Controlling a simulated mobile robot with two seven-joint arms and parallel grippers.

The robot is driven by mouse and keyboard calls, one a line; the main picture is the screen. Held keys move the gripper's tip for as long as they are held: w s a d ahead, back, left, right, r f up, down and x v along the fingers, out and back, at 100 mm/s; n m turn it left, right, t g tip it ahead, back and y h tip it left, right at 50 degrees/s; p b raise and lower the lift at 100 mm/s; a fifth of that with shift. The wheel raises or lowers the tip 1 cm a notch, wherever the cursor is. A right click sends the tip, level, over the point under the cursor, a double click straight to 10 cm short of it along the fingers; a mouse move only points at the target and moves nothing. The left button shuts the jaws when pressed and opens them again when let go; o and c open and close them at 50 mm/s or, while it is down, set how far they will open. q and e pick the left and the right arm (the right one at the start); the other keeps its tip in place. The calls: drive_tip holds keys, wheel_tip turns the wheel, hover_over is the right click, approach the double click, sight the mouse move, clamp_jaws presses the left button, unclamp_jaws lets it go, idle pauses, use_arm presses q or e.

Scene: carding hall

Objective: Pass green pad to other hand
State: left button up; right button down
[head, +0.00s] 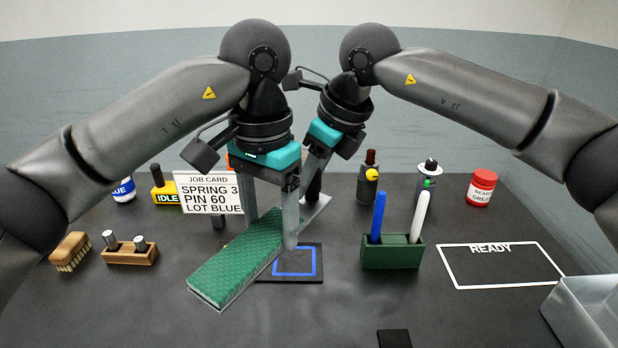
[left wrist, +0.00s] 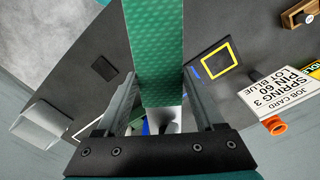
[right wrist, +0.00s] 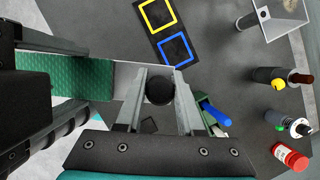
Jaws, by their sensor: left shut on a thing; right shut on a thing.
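The green pad (head: 238,258) is a flat, textured green slab held level above the table. Its far end is a bare grey section with a dark round handle (right wrist: 160,90). My left gripper (head: 270,228) is shut across the slab, one finger on each side; the slab also runs between its fingers in the left wrist view (left wrist: 155,50). My right gripper (head: 314,190) is behind it, shut on the dark handle. The right fingertips are partly hidden in the head view. Both grippers hold the same pad, close together.
Below is a dark mat with a blue square (head: 310,262); a yellow square (left wrist: 215,60) lies beside it. A job card (head: 210,193) stands close left. A green pen holder (head: 393,252) stands right, near the READY outline (head: 500,265). A grey tray (head: 590,310) is front right.

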use_arm(q)
drive_tip(key=shift+w, duration=0.1)
drive_tip(key=o, duration=1.5)
drive_tip(key=shift+o, duration=0.2)
drive_tip(key=shift+r, duration=0.1)
